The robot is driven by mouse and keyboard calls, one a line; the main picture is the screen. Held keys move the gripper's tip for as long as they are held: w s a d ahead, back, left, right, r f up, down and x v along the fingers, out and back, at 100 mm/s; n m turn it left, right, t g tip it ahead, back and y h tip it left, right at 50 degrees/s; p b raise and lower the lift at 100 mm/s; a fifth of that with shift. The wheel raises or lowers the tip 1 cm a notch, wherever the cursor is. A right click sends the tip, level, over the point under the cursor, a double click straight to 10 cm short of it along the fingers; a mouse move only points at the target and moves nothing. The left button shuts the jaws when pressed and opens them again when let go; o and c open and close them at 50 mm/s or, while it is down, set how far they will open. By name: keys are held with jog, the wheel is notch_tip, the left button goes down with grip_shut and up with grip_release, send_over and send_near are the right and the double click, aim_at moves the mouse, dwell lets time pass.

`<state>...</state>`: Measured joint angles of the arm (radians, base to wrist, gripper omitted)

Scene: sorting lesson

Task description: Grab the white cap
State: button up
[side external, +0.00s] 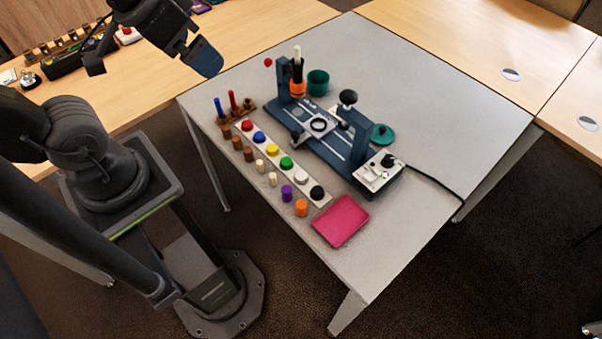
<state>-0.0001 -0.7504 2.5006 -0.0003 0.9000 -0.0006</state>
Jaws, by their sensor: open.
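The white cap (302,175) sits on a pale strip (327,202) on the grey table, in a slanting row of coloured caps. The green cap (286,162) is beside it on one side and the black cap (317,192) on the other. My gripper (153,70) is at the upper left, raised and well away from the white cap. Its jaws are open wide, with nothing visible between them. The white cap's top is in clear view.
Small pegs and cylinders, including a purple one (287,193) and an orange one (301,208), stand just left of the strip. A blue fixture (335,142) stands behind the caps. A pink tray (341,222) lies near the front corner. The table's right side is mostly clear.

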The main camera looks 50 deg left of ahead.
jog(key=shift+c, duration=0.3)
jog(key=c, duration=0.7)
jog(key=n+g, duration=0.6)
jog(key=n, duration=0.8)
send_over(301, 175)
notch_tip(301, 175, down, 22)
notch_tip(301, 175, down, 9)
jog(key=shift+r, duration=0.15)
jog(key=shift+f, duration=2.8)
